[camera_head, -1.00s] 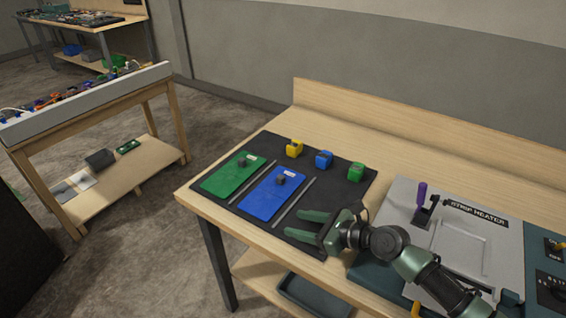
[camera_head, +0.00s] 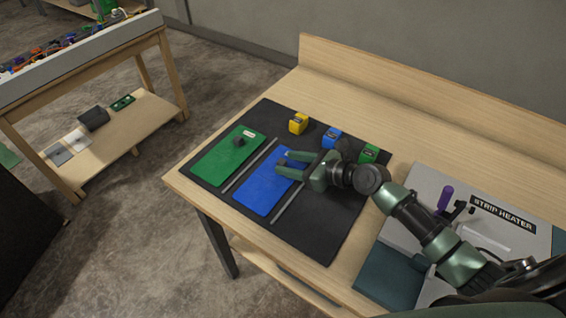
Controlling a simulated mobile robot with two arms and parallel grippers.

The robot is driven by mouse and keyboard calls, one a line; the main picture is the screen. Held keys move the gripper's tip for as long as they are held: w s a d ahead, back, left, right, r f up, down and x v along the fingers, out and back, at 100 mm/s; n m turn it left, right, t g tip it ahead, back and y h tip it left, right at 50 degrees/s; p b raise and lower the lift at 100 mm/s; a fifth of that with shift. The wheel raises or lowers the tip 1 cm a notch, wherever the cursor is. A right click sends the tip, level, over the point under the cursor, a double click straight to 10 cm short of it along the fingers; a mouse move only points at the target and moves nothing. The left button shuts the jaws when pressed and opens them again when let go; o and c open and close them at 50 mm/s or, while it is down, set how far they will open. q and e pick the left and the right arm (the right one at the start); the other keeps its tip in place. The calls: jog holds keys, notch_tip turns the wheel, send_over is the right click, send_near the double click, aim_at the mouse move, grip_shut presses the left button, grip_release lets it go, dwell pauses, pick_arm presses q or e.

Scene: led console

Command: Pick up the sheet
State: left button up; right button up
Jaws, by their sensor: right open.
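A green sheet (camera_head: 222,160) and a blue sheet (camera_head: 258,193) lie flat side by side on a black mat (camera_head: 328,220) on the wooden workbench. The green sheet has a small dark knob (camera_head: 238,142) and a white label near its far end. My right gripper (camera_head: 281,162) is open over the far end of the blue sheet. It hides that sheet's own knob and label, so I cannot tell whether the knob is between the fingers. My left gripper is not in view.
Yellow (camera_head: 299,124), blue (camera_head: 332,137) and green (camera_head: 369,154) blocks stand along the mat's far edge. Two thin grey strips (camera_head: 290,202) lie beside the blue sheet. A strip heater (camera_head: 482,222) with a purple handle is at right. Another table (camera_head: 120,125) stands at left.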

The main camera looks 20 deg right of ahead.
aim_at(282, 161)
jog(key=x, duration=0.3)
jog(key=shift+w+f, duration=0.15)
jog(key=shift+w, duration=0.1)
jog(key=shift+s, duration=0.15)
jog(key=shift+c, duration=0.6)
grip_shut()
